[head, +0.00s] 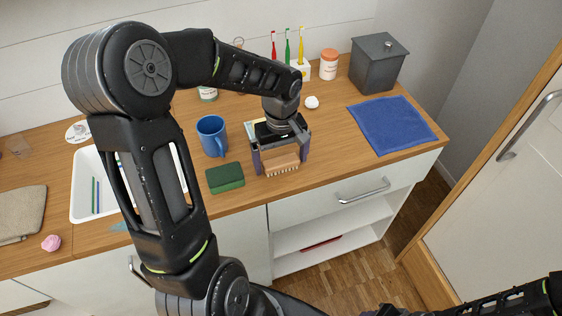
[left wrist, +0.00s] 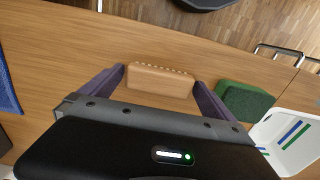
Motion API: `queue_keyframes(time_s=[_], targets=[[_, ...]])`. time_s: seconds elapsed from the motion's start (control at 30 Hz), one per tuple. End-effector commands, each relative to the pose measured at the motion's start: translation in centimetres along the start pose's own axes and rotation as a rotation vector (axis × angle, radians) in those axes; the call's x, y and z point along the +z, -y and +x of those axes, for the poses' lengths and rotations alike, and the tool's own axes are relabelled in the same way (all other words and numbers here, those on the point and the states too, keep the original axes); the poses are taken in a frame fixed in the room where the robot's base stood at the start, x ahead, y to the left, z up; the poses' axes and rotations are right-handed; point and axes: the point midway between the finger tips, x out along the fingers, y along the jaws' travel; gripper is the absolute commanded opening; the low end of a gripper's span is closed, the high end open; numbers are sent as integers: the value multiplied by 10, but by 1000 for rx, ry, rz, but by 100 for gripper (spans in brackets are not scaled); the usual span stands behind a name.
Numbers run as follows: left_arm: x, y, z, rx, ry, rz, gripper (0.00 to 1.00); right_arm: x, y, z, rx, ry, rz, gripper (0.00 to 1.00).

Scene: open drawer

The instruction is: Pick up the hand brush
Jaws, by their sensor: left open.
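The hand brush (head: 282,164) is a light wooden block with short bristles along its edge. It lies on the wooden counter near the front edge. It also shows in the left wrist view (left wrist: 160,80). My left gripper (head: 281,168) is open, with its two dark purple fingers on either side of the brush. In the left wrist view a narrow gap shows between each finger and the brush ends. The gripper body hides part of the brush from above. My right gripper is not clearly in view; only a dark arm part shows at the lower right.
A green sponge (head: 225,178) lies just left of the brush, close to the left finger. A blue mug (head: 212,135) stands behind the sponge. A blue cloth (head: 392,126) lies to the right. A closed drawer front with handle (head: 363,191) is below the counter.

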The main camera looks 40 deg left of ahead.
Motion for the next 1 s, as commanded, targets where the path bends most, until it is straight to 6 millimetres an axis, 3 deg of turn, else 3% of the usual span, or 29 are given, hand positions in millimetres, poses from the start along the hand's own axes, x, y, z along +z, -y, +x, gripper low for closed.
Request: queue_keyframes(time_s=[0.13,0.7,1.0], targets=[[0,0,9,1,0,0,100,0,0,-1,1,1,1,36],[0,0,9,1,0,0,99,0,0,-1,1,1,1,36],[0,0,9,1,0,0,75,0,0,-1,1,1,1,36]])
